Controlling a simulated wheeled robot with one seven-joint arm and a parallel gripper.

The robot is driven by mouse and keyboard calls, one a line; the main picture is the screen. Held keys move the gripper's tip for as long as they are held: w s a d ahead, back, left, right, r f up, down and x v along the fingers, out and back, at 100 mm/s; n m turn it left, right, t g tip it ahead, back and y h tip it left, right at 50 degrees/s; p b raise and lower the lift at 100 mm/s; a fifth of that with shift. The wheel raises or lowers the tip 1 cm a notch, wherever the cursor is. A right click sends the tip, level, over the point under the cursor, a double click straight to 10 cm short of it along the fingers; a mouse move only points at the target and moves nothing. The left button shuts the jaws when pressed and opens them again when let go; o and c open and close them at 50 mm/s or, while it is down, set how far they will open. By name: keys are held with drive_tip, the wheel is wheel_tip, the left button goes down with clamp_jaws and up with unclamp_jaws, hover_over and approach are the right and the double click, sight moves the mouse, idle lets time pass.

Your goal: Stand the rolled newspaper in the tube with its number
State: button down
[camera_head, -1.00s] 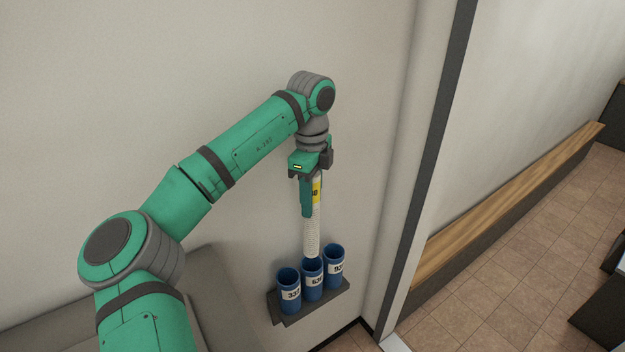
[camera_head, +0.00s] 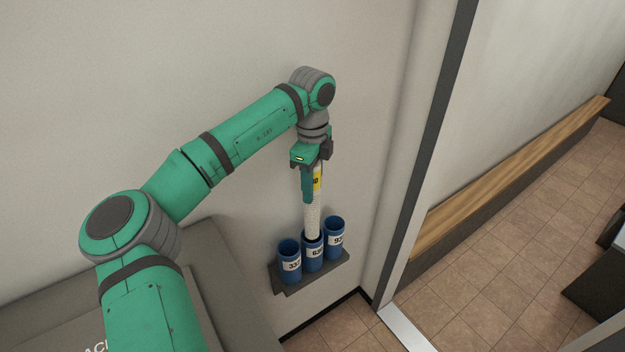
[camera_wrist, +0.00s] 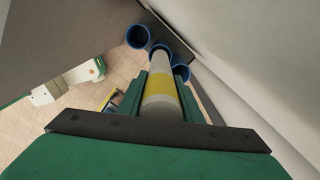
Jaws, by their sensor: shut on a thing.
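The rolled newspaper (camera_head: 313,217) is pale with a yellow label band, and my gripper (camera_head: 311,190) is shut on its upper part and holds it upright. Its lower end is at the mouth of the middle blue tube (camera_head: 313,256) and seems to be just inside the rim. That tube's label begins with 63. The left tube (camera_head: 290,264) reads 33 and a hidden digit; the right tube (camera_head: 335,240) begins with 9. In the wrist view the newspaper (camera_wrist: 160,84) runs from between my fingers to the middle tube (camera_wrist: 159,49). The number on the newspaper is not readable.
The three tubes stand in a dark wall rack (camera_head: 287,289) close against the pale wall. A wall corner and door frame (camera_head: 408,225) rise to the right. A wooden-topped bench (camera_head: 515,175) lies beyond it.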

sight(312, 211)
drive_tip(key=shift+f, duration=3.75)
drive_tip(key=shift+w+f, duration=0.15)
drive_tip(key=shift+f, duration=0.75)
drive_tip(key=shift+d, duration=0.2)
drive_tip(key=shift+a, duration=0.25)
drive_tip(key=c, duration=1.3)
unclamp_jaws()
drive_tip(key=shift+o, duration=0.6)
drive_tip(key=shift+s, duration=0.2)
drive_tip(key=shift+r, duration=0.1)
wheel_tip(312, 211, up, 11)
drive_tip(key=shift+f, duration=0.2)
